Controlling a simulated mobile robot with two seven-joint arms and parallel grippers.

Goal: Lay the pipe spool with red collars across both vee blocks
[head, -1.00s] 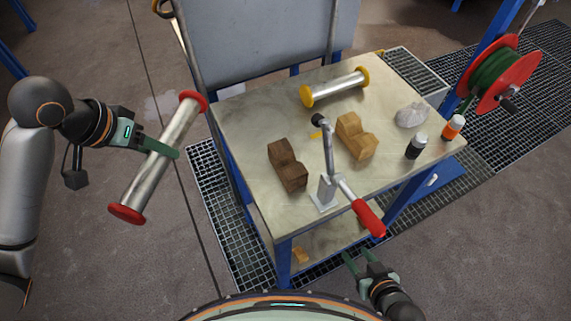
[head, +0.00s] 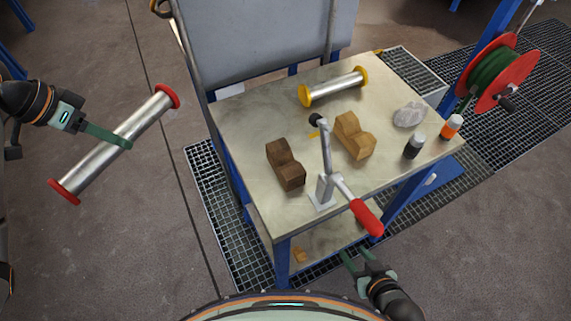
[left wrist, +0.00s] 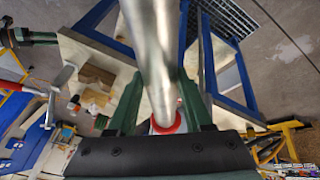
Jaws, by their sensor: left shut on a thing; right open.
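The pipe spool with red collars (head: 103,155) is held in the air left of the table, tilted, its upper end to the right. My left gripper (head: 120,140) is shut on its tube near the middle. In the left wrist view the tube (left wrist: 152,50) runs between the fingers, with one red collar beyond. Two vee blocks stand on the table, apart: a dark brown one (head: 286,165) and a lighter one (head: 354,137). Both are empty. My right gripper (head: 358,257) is open and empty, in front of the table's front edge.
A toggle clamp with a red handle (head: 367,217) stands upright near the front of the table (head: 240,125), close to both blocks. A spool with yellow collars (head: 334,87) lies behind. Bottles (head: 414,147) and a grey lump (head: 409,114) are at the right.

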